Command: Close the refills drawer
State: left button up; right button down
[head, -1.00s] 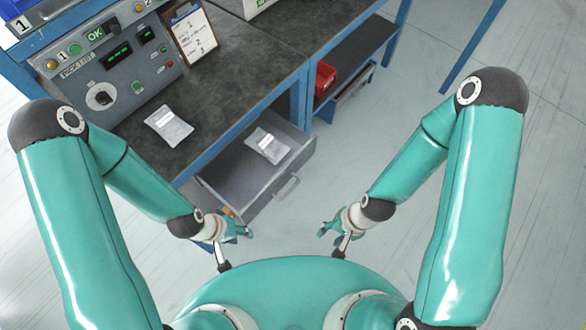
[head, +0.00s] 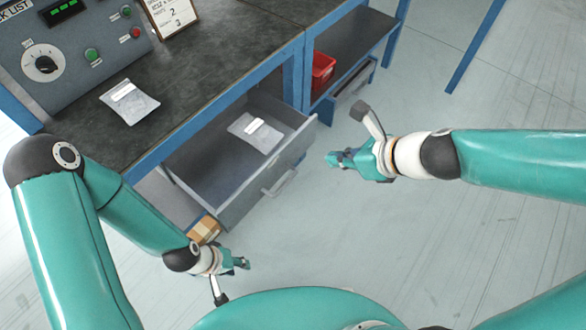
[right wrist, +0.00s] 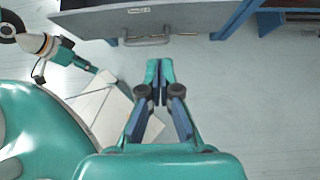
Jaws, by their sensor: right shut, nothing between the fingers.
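The grey refills drawer (head: 233,210) is pulled out from under the bench, with a flat clear packet (head: 253,132) lying inside. Its bar handle (head: 280,182) is on the front face and shows in the right wrist view (right wrist: 145,41), with a small label above it. My right gripper (head: 335,159) is shut and empty, in front of the drawer and right of the handle, apart from it. In the right wrist view its fingertips (right wrist: 160,67) point toward the drawer front. My left gripper (head: 246,263) is low, below the drawer's near corner; its fingers are too small to judge.
The dark bench top (head: 200,75) carries a control panel (head: 75,55), a clipboard (head: 170,15) and another packet (head: 130,101). A red bin (head: 322,70) sits on a shelf to the right. A brown box (head: 204,230) is below the drawer.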

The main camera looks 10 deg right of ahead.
jog(key=b, duration=0.7)
send_near(285, 151)
jog(key=x, duration=0.5)
jog(key=shift+s+d+f, duration=0.15)
jog(key=shift+s+f, duration=0.2)
jog(key=shift+s, duration=0.1)
jog(key=shift+w+a, duration=0.55)
jog(key=shift+w, duration=0.05)
pick_arm(q)
notch_tip(285, 151, down, 8)
jog(key=shift+f, duration=0.15)
